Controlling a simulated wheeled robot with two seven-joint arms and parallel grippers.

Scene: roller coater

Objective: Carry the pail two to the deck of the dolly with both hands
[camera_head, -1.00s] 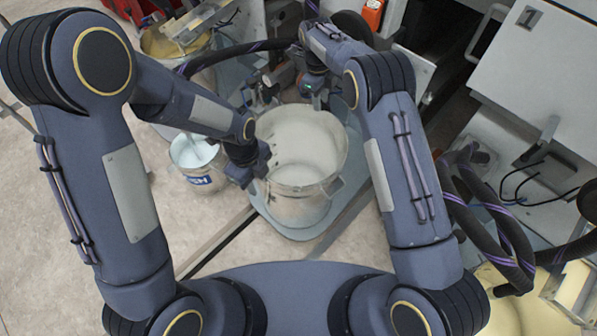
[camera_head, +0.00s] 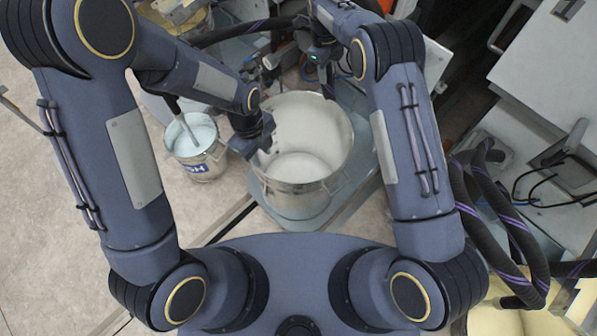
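A large, pale-inside metal pail (camera_head: 300,185) stands upright in the middle, over a grey-blue plate (camera_head: 345,207) with rounded corners, which looks like the dolly's deck. I cannot tell whether the pail rests on it or hangs just above. My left gripper (camera_head: 262,143) is at the pail's left rim; its fingers are dark and partly hidden, so its grip is unclear. My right arm reaches past the pail to its far side.
A smaller pail (camera_head: 203,165) with pale liquid and a stick in it stands on the floor left of the large one. A grey cabinet (camera_head: 550,70) and thick dark hoses (camera_head: 497,225) crowd the right.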

